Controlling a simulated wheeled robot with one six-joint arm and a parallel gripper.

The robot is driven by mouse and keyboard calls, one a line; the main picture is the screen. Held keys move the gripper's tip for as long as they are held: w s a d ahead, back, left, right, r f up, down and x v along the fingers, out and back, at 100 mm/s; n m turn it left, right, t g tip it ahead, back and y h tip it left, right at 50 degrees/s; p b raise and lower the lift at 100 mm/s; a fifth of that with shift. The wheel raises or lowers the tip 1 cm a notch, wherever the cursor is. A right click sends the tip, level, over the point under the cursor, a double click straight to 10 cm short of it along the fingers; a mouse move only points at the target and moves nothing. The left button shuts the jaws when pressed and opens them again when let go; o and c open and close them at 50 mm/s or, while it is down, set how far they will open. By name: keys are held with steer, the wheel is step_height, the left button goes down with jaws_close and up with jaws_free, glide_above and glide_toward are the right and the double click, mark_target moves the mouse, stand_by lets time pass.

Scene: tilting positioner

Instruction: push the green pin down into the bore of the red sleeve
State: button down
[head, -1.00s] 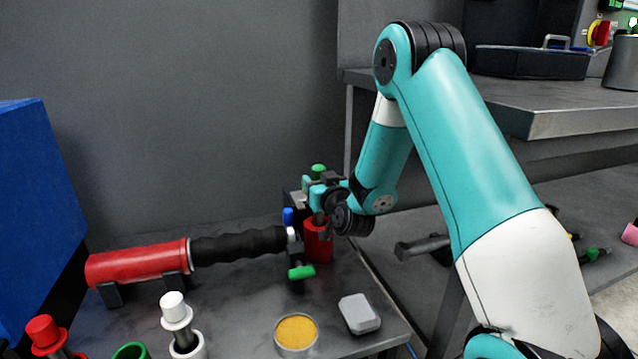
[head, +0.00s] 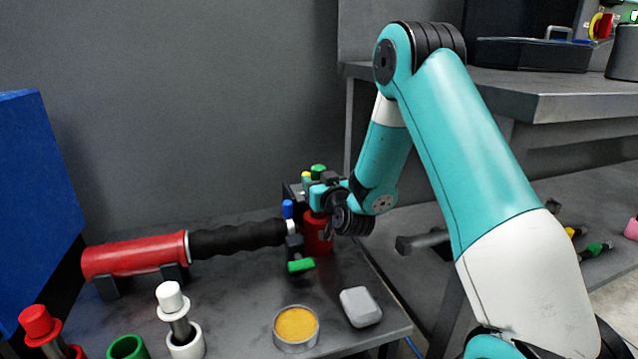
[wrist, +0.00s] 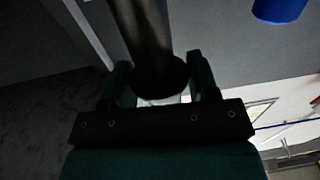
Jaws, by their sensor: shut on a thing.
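My gripper (head: 324,198) is shut on the green pin, right above the red sleeve (head: 317,240) at the back of the grey table. The pin's green cap (head: 318,170) shows just above the gripper in the head view. In the wrist view a dark shaft with a wider collar (wrist: 160,78) stands between the two fingers of my gripper (wrist: 160,90). The gripper covers the sleeve's mouth, so I cannot tell how far the pin is in the bore.
A blue knob (head: 287,208) stands close left of the sleeve, and a green-ended clamp handle (head: 301,265) in front. A red cylinder with a black grip (head: 135,258) lies left. A yellow-topped tin (head: 296,325) and grey box (head: 360,306) lie in front.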

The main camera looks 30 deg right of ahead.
steer(key=shift+f+b, duration=3.35)
steer(key=shift+b, duration=0.05)
steer(key=shift+c, duration=1.5)
jaws_free()
steer(key=shift+f, duration=0.1)
steer(key=shift+s, duration=0.15)
steer(key=shift+s+f+b, duration=0.15)
steer(key=shift+s+b, duration=0.05)
steer(key=shift+b, duration=0.4)
steer(key=b+v, duration=0.6)
steer(key=shift+s+a+r, duration=0.15)
steer(key=shift+s+r, duration=0.1)
steer(key=shift+s, duration=0.1)
